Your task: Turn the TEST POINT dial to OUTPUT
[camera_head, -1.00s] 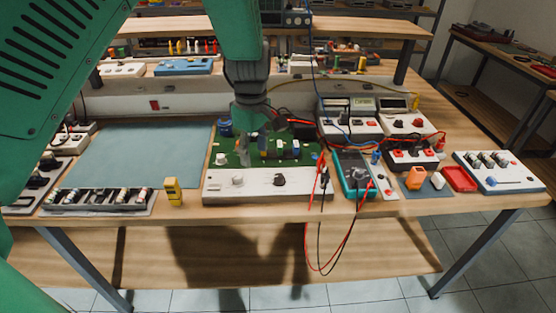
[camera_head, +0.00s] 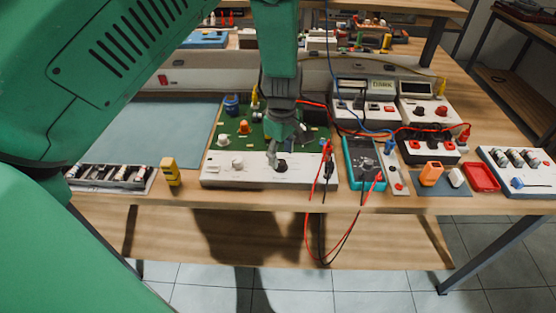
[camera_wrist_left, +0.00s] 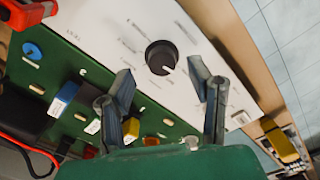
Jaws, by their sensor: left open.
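The black dial (camera_head: 281,165) sits on the white front panel (camera_head: 255,179) of the green circuit board unit. In the left wrist view the same dial (camera_wrist_left: 161,57) has a white pointer mark at its lower right rim, and the printed labels around it are too blurred to read surely. My left gripper (camera_head: 274,155) is just above and behind the dial. In the wrist view its two fingers (camera_wrist_left: 160,70) are apart, one on each side of the dial, with nothing held. My right gripper is not in view.
A pale knob (camera_head: 237,163) is left of the dial. A teal multimeter (camera_head: 362,160) stands to the right, with red and black leads (camera_head: 321,185) hanging over the bench edge. A yellow device (camera_head: 171,171) is at the left. Components crowd the green board (camera_head: 215,149).

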